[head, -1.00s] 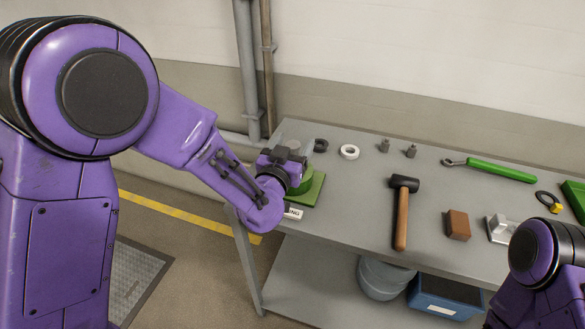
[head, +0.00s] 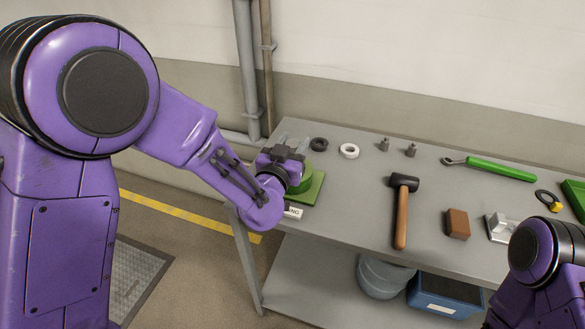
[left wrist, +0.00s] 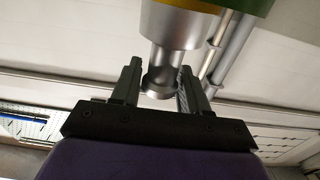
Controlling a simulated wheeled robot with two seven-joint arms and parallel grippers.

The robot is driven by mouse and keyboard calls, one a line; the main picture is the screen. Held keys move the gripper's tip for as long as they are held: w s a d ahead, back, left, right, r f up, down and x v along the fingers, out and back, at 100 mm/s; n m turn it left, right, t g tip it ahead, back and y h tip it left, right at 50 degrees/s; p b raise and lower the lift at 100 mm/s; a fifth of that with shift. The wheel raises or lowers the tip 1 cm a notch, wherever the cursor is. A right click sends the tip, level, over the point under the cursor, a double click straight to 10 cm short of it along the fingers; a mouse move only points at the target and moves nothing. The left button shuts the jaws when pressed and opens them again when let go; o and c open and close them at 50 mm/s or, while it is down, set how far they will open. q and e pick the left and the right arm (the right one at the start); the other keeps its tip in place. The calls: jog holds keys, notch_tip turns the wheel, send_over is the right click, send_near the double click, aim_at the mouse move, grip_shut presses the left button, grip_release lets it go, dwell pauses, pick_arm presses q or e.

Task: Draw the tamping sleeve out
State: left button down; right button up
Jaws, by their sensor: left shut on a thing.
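My left gripper (head: 288,150) is at the green split case (head: 307,186) on the table's left end. In the left wrist view, the gripper (left wrist: 160,68) has its two dark fingers on either side of a silver stepped cylinder (left wrist: 160,72), which I take for the tamping sleeve. It is shut on the narrow part. The wider silver part adjoins a yellow band (left wrist: 178,8) and green body (left wrist: 245,5) at the top edge. In the head view, the gripper and wrist hide the sleeve and much of the case. My right gripper is out of view.
Right of the case lie a black ring (head: 319,144), a white ring (head: 349,151) and two small grey fittings (head: 384,144). A mallet (head: 402,210), a brown block (head: 457,224) and a green-handled wrench (head: 500,171) lie farther right. A wall and pipes (head: 246,80) stand behind.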

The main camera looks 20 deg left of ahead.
aim_at(293, 143)
pick_arm(q)
jog(key=shift+r, duration=0.3)
dwell(0.6)
jog(key=shift+r+p, duration=2.1)
